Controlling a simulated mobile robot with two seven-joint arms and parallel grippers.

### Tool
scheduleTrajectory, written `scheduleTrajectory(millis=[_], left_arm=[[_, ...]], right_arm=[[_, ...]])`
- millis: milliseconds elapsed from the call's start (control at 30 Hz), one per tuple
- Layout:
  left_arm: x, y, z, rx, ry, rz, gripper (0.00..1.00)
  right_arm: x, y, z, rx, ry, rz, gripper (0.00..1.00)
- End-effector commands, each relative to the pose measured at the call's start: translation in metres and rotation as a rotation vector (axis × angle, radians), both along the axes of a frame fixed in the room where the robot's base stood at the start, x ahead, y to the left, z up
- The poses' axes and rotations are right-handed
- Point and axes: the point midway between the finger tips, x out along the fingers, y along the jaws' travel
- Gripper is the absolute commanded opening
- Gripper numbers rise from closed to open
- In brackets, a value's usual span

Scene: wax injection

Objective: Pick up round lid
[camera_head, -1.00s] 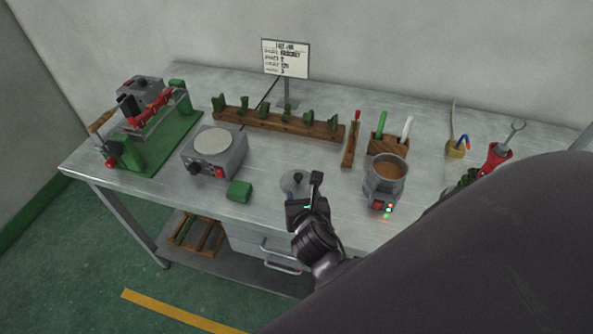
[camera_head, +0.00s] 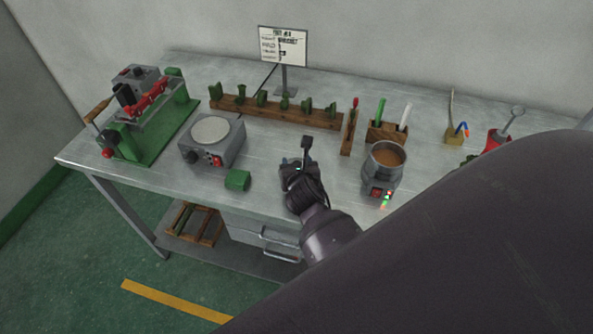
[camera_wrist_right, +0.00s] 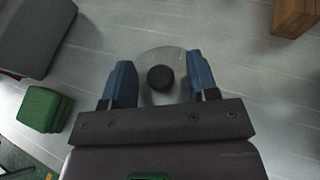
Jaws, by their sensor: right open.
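The round lid (camera_wrist_right: 148,62) is a flat grey disc with a black knob (camera_wrist_right: 160,78) at its middle, lying on the metal table. My right gripper (camera_wrist_right: 160,88) is open above it in the right wrist view, with one blue finger on each side of the knob. I cannot tell from this view how far the fingers are above the lid. In the head view my right gripper (camera_head: 298,163) is over the table and hides most of the lid. My left gripper is not in view.
A green block (camera_head: 237,180) and a grey hotplate (camera_head: 213,142) stand left of the gripper. A pot of brown wax (camera_head: 384,169) stands to the right. A wooden rack (camera_head: 272,112) with green pieces lies behind.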

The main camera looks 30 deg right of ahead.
Motion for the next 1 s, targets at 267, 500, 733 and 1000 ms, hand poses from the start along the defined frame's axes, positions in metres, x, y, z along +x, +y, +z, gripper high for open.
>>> scheduleTrajectory(millis=[267,500,733,1000], left_arm=[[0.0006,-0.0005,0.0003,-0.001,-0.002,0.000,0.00],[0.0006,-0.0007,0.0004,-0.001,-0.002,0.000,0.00],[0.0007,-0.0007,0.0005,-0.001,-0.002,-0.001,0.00],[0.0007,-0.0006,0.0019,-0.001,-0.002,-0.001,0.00]], right_arm=[[0.0046,-0.0021,-0.0025,0.000,0.001,0.000,0.54],[0.0044,-0.0022,-0.0025,0.000,0.001,0.000,0.25],[0.0044,-0.0021,-0.0023,0.000,0.001,0.000,0.02],[0.0045,-0.0025,0.0021,0.000,-0.001,0.000,0.02]])
